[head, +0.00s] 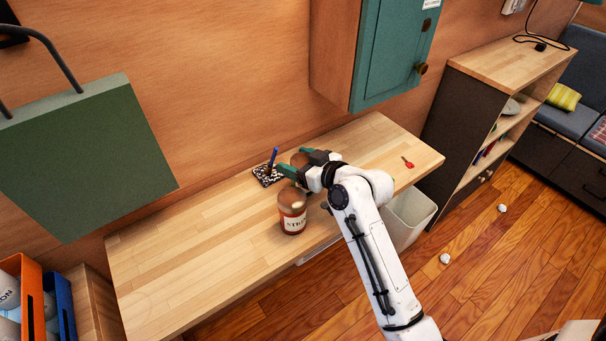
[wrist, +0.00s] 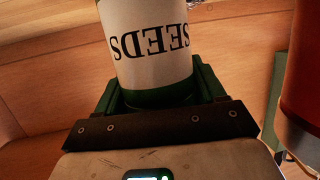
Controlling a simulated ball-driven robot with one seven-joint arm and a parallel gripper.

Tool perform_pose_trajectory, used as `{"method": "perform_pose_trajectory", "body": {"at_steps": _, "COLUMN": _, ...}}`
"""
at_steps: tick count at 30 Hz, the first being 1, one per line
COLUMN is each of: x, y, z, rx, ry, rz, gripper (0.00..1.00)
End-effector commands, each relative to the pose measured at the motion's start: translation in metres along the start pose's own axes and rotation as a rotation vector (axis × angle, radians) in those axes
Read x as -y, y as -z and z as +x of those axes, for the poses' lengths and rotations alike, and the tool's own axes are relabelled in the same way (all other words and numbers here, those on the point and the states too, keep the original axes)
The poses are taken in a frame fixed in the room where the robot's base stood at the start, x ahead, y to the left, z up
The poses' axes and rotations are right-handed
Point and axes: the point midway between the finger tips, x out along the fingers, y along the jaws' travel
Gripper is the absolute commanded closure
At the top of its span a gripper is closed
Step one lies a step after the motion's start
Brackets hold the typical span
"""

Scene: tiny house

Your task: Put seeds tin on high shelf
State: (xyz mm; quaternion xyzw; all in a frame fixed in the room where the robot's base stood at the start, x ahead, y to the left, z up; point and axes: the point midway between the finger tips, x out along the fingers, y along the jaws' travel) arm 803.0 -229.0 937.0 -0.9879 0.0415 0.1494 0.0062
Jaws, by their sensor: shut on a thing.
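The seeds tin (wrist: 152,60) has a white label reading SEEDS, upside down in the wrist view, and a green band at the end near my gripper. My gripper (head: 294,162) is shut on it, with a green finger (wrist: 210,85) on either side. In the head view only the brownish top of the seeds tin (head: 299,157) shows between the fingers; the rest is hidden behind my gripper. I cannot tell from these views whether the tin touches the wooden counter (head: 190,250). I cannot identify a high shelf in either view.
A brown jar with a STRING label (head: 292,211) stands close in front of my gripper. A pen holder (head: 268,176) is behind it to the left. A red key (head: 407,162) lies to the right. A teal wall cabinet (head: 395,50) hangs above the counter. The counter's left side is clear.

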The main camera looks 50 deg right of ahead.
Motion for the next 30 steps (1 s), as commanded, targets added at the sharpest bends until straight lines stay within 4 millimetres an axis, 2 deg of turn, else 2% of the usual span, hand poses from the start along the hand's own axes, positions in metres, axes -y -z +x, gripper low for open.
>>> {"method": "perform_pose_trajectory", "body": {"at_steps": 1, "x": 0.0, "y": 0.0, "z": 0.0, "rx": 0.0, "ry": 0.0, "rz": 0.0, "gripper": 0.41}}
{"method": "perform_pose_trajectory", "body": {"at_steps": 12, "x": 0.0, "y": 0.001, "z": 0.0, "rx": -0.001, "ry": 0.0, "rz": 0.0, "gripper": 0.75}}
{"method": "perform_pose_trajectory", "body": {"at_steps": 22, "x": 0.0, "y": 0.004, "z": 0.0, "rx": -0.002, "ry": 0.0, "rz": 0.0, "gripper": 0.76}}
{"method": "perform_pose_trajectory", "body": {"at_steps": 30, "x": 0.003, "y": 0.016, "z": 0.003, "rx": -0.003, "ry": 0.001, "rz": 0.0, "gripper": 0.76}}
